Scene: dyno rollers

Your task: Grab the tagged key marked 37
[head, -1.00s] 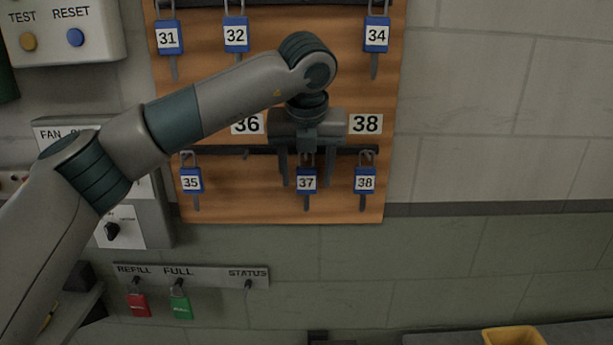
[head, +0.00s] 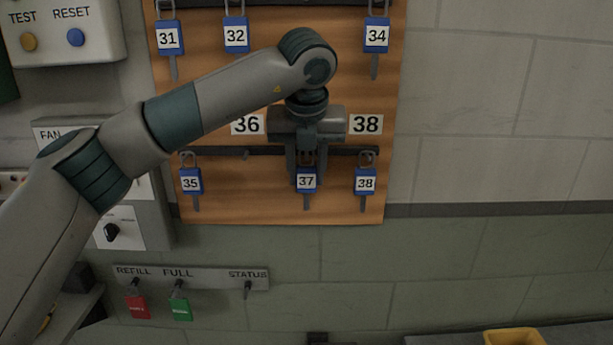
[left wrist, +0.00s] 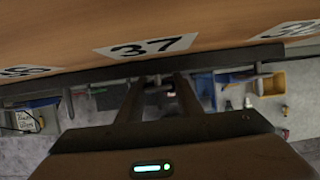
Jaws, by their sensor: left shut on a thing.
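The key with the blue tag marked 37 (head: 306,180) hangs at the lower rail of the wooden key board (head: 285,206). My left gripper (head: 306,178) comes down from above, in front of the board, with its fingers closed in on both sides of this tag. In the left wrist view the two fingers (left wrist: 160,88) reach toward the rail below the printed 37 label (left wrist: 147,47). The key between them is mostly hidden there. My right gripper is in neither view.
Blue-tagged keys 35 (head: 191,181) and 38 (head: 365,180) hang on either side. Keys 31 (head: 169,38), 32 (head: 235,35) and 34 (head: 376,36) hang above. A lower rail (head: 215,277) holds red and green tags. A yellow bin (head: 514,337) stands at bottom right.

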